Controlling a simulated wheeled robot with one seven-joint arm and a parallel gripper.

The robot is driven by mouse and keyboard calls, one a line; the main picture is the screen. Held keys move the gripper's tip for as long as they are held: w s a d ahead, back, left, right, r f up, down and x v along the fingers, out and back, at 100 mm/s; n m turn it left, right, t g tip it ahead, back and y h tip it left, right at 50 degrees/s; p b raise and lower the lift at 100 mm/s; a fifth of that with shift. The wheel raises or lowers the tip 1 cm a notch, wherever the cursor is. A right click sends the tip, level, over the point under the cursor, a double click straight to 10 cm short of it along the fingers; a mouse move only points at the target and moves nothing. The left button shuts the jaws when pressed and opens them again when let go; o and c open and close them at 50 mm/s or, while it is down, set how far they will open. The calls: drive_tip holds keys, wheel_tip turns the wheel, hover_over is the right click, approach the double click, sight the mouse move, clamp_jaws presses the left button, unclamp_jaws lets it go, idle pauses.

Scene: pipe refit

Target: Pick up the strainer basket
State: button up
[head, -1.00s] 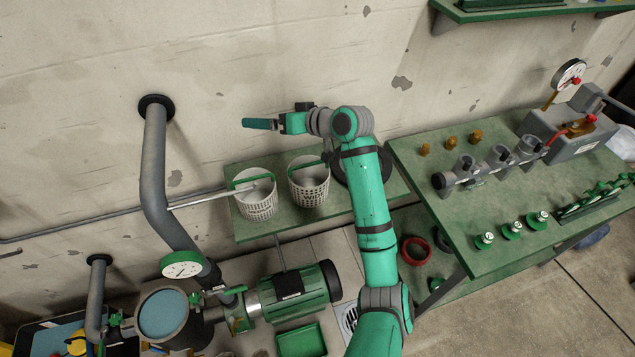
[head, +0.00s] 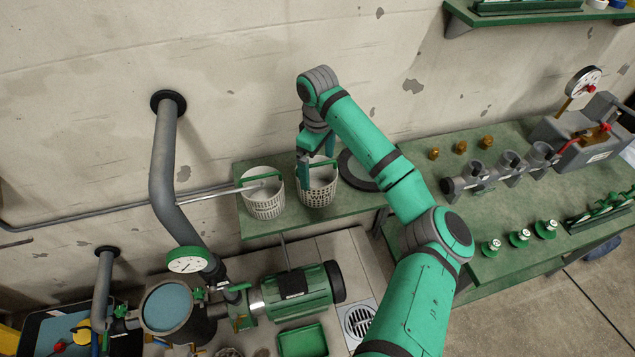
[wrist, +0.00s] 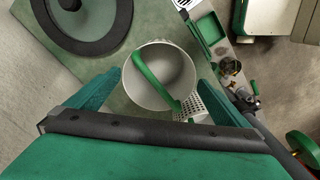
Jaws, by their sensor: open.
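Two white perforated baskets with green handles stand side by side on a green shelf. My gripper (head: 318,178) is pointed down over the right-hand strainer basket (head: 317,197), with its fingers spread at the basket's top. In the wrist view this basket (wrist: 178,68) lies between and beyond the open fingers of my gripper (wrist: 158,85). Its green handle (wrist: 150,75) crosses the opening diagonally. The fingers hold nothing; whether they touch the basket is unclear. The left-hand basket (head: 265,207) stands apart from my gripper.
The green shelf (head: 290,218) also carries a dark ring (head: 352,165) right of the baskets. A pump (head: 300,288) and a green tray (head: 302,341) are below. A grey pipe (head: 163,150) rises at left. A workbench (head: 500,205) with fittings stands at right.

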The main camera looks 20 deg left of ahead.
sight(317, 180)
drive_tip(key=shift+w+a+f, duration=0.1)
drive_tip(key=shift+f, duration=1.8)
drive_tip(key=shift+a+f, duration=0.1)
drive_tip(key=shift+f, duration=1.75)
drive_tip(key=c, duration=0.8)
drive_tip(key=shift+r, duration=0.1)
